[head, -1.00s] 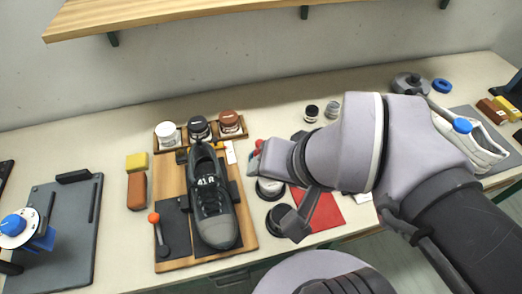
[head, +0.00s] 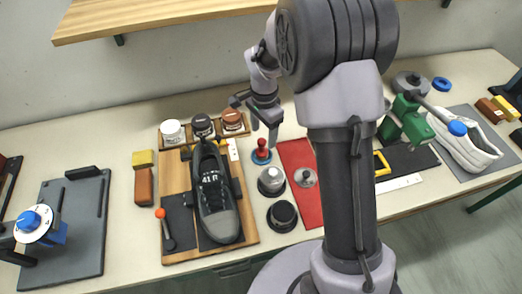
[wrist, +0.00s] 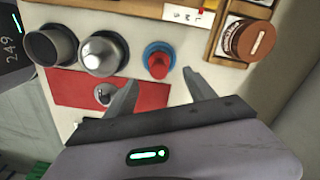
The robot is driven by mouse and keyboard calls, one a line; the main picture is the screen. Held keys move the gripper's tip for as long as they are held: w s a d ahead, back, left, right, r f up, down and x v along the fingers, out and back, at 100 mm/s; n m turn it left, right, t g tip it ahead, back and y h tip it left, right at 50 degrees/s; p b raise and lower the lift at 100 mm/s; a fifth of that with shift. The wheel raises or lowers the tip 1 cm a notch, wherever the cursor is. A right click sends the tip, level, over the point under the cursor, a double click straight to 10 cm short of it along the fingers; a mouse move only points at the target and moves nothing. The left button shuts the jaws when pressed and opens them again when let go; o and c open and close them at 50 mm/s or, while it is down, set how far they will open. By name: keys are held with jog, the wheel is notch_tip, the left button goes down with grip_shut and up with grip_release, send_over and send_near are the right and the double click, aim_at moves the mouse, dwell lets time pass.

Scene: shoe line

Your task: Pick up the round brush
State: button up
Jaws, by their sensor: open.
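A round blue piece with an upright red knob, apparently the round brush (head: 261,154), stands on the table between the shoe board and the red mat. It also shows in the wrist view (wrist: 159,62), upright and beyond the fingertips, roughly between their lines. Its underside is hidden, so I cannot see bristles. My gripper (head: 263,136) is above it, fingers pointing down, open and empty. In the wrist view my gripper (wrist: 163,84) shows both fingers spread apart, not touching the brush.
A silver-domed piece (head: 271,180) and a black round piece (head: 282,215) stand nearby. A silver knob (head: 305,177) sits on the red mat (head: 302,205). The shoe (head: 216,195) lies on a wooden board left, below a rack of jars (head: 232,120). A shelf (head: 160,20) overhangs behind.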

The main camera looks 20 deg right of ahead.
aim_at(262, 146)
jog(key=f, duration=0.2)
jog(key=f+b, duration=0.1)
jog(key=f, duration=0.1)
jog(key=f+b, duration=0.1)
jog(key=f, duration=0.2)
jog(key=shift+s+a, duration=0.15)
jog(key=shift+a, duration=0.2)
jog(key=shift+r, duration=0.2)
jog(key=shift+c, duration=0.4)
grip_shut()
notch_tip(262, 146, up, 10)
jog(key=p, duration=0.3)
